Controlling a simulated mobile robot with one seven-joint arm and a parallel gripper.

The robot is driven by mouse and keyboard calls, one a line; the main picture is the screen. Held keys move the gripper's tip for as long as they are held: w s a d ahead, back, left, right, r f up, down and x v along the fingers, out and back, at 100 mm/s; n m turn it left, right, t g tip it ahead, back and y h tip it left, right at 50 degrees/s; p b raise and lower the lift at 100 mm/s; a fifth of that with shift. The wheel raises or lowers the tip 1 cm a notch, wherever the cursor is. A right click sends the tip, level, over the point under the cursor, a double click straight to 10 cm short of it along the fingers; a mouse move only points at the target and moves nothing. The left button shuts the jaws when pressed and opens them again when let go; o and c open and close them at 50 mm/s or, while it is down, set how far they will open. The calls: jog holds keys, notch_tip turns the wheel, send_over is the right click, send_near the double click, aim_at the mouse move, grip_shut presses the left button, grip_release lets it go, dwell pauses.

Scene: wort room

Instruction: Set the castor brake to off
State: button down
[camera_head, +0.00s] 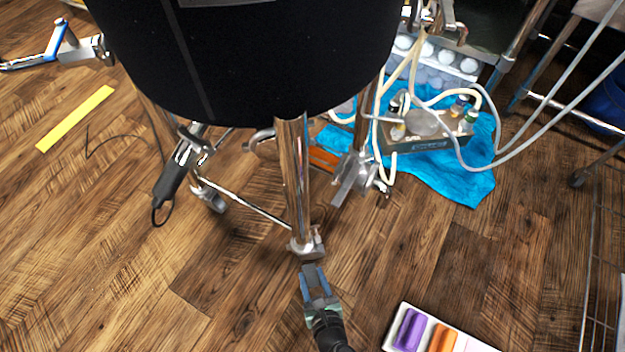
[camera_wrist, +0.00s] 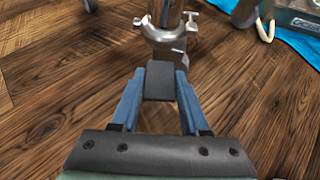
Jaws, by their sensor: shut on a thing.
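The chrome castor (camera_head: 305,245) sits at the foot of the front leg of a large black vessel. It also shows at the top of the wrist view (camera_wrist: 170,34). A dark grey brake pedal (camera_wrist: 160,82) sticks out from the castor towards me. My gripper (camera_head: 313,280) is low over the floor in front of the castor. In the wrist view my gripper (camera_wrist: 160,88) has its two blue fingers shut on the sides of the pedal. The fingers hide the pedal's side edges, and its exact tilt is hard to tell.
The black vessel (camera_head: 240,60) stands above on chrome legs. A blue cloth (camera_head: 470,185) with a pump box (camera_head: 415,142) and hoses lies at right. A white tray (camera_head: 395,335) with coloured blocks is at lower right. A yellow strip (camera_head: 75,118) lies left. Floor at lower left is clear.

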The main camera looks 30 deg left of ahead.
jog(key=shift+w+r+g+h+p, duration=0.1)
jog(key=shift+r+g+h+p, duration=0.5)
jog(key=shift+p, duration=0.65)
jog(key=shift+a+f+p, duration=0.1)
jog(key=shift+p, duration=0.25)
jog(key=shift+f, duration=0.1)
jog(key=shift+c, duration=2)
grip_release()
jog(key=p+v, duration=0.9)
jog(key=v, duration=0.4)
jog(key=shift+w, duration=0.15)
